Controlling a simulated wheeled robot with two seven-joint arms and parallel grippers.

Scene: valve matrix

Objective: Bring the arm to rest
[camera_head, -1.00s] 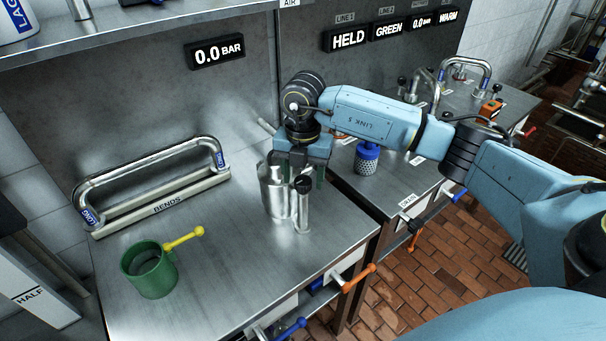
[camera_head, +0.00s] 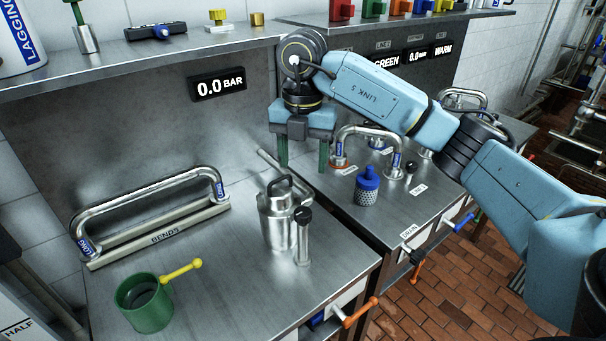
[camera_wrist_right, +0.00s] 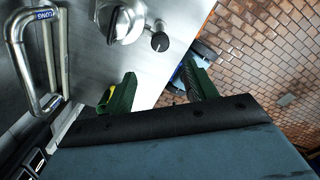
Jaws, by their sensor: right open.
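My right arm (camera_head: 370,98) comes in from the right in the head view. Its right gripper (camera_head: 304,160) points down, open and empty, above and behind a steel canister (camera_head: 276,218) on the bench. Its two green fingers stand apart, and they also show in the right wrist view (camera_wrist_right: 160,92). The canister, with a handle on its lid and a black-topped tube (camera_head: 302,236) beside it, stands upright, apart from the fingers. My left gripper is not in view.
A steel bend (camera_head: 150,200) on the BENDS rack and a green cup (camera_head: 146,304) with a yellow handle are at left. A blue-capped strainer (camera_head: 367,188) and a bent pipe (camera_head: 372,132) are on the right bench. A shelf (camera_head: 150,48) crosses behind.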

